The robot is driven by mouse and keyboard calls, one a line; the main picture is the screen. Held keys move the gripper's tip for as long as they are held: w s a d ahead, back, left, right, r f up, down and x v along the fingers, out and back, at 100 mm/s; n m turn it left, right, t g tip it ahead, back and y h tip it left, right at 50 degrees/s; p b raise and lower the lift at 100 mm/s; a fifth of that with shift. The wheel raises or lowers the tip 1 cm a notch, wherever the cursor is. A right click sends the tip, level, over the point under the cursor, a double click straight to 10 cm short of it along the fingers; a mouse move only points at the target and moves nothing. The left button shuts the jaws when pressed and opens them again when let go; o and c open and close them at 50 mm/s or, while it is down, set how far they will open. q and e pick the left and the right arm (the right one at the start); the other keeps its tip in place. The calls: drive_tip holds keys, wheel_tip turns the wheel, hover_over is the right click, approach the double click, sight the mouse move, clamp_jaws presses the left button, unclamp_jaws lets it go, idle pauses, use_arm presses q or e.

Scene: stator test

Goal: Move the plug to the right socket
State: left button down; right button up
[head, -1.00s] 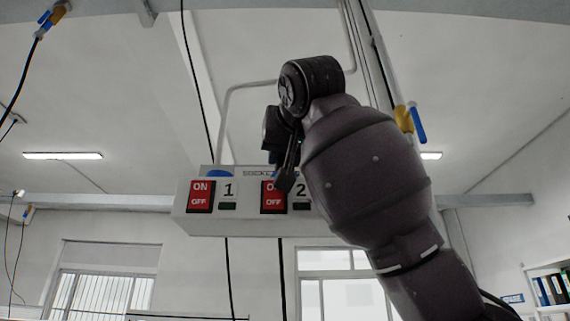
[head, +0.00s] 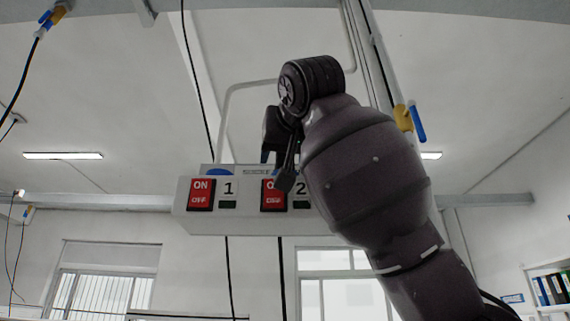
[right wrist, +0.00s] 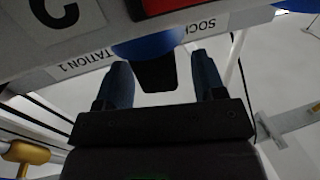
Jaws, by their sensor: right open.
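The white socket box (head: 250,225) hangs ahead, with stations marked 1 and 2. A blue socket (head: 217,171) shows on its top at the left, over station 1. My left gripper is not in view.
The station 1 switch (head: 201,195) and the station 2 switch (head: 272,195) are red, marked ON and OFF; my right gripper partly covers the second. Black cables hang around the box. A pipe (head: 228,110) rises behind it. The space left of the box is free.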

use_arm(q)
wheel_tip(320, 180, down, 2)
drive_tip(key=b, duration=0.2)
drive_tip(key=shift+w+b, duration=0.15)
drive_tip(key=shift+b, duration=0.25)
use_arm(e)
drive_tip(key=v, duration=1)
drive_tip(key=shift+s, duration=0.35)
drive_tip(key=shift+d, duration=0.1)
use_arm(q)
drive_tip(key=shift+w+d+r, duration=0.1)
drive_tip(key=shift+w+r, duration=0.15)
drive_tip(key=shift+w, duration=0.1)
use_arm(e)
drive_tip(key=shift+s, duration=0.1)
